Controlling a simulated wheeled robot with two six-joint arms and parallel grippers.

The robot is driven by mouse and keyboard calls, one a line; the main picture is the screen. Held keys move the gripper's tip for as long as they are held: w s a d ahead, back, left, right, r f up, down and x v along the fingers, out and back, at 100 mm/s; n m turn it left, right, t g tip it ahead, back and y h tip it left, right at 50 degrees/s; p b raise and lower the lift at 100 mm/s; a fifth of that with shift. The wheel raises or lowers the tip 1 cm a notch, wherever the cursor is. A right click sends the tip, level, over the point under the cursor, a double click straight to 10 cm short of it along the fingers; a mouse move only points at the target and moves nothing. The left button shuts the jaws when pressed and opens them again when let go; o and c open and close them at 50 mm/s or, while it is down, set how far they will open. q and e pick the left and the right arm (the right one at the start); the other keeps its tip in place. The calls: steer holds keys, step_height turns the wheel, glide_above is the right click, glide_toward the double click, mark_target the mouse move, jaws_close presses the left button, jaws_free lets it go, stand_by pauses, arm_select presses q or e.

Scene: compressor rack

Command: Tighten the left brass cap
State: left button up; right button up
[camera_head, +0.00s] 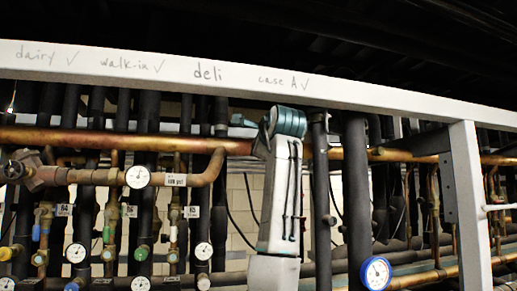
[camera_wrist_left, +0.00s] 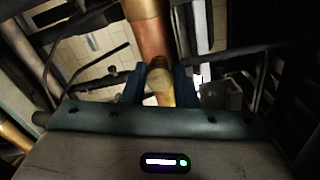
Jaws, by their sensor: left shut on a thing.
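In the left wrist view, a brass cap (camera_wrist_left: 160,76) shows its rounded end between the two dark blue fingers of my left gripper (camera_wrist_left: 159,84). The fingers are shut on it, one at each side. A copper pipe (camera_wrist_left: 153,40) runs behind the cap. In the head view, my left gripper (camera_head: 246,121) is at the long horizontal copper pipe (camera_head: 100,139), just below the white beam. My pale arm hides the pipe there, and I cannot make out the cap in that view. My right gripper is in neither view.
A white beam (camera_head: 400,97) with handwritten labels crosses above, and a white post (camera_head: 467,200) stands at right. Dark vertical pipes (camera_head: 358,190) stand close right of my arm. Several gauges, including a blue-rimmed one (camera_head: 376,273), and valves fill the lower rack.

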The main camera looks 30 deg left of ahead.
arm_select(q)
steer(key=shift+w+f+m+b, duration=0.15)
steer(key=shift+m+b, duration=0.35)
steer(key=shift+m, duration=1)
steer(key=o, duration=1)
steer(key=shift+d, duration=0.1)
steer(key=b+v, duration=0.5)
steer(key=v, duration=0.5)
steer(key=shift+s+d, duration=0.25)
steer(key=shift+d, duration=0.05)
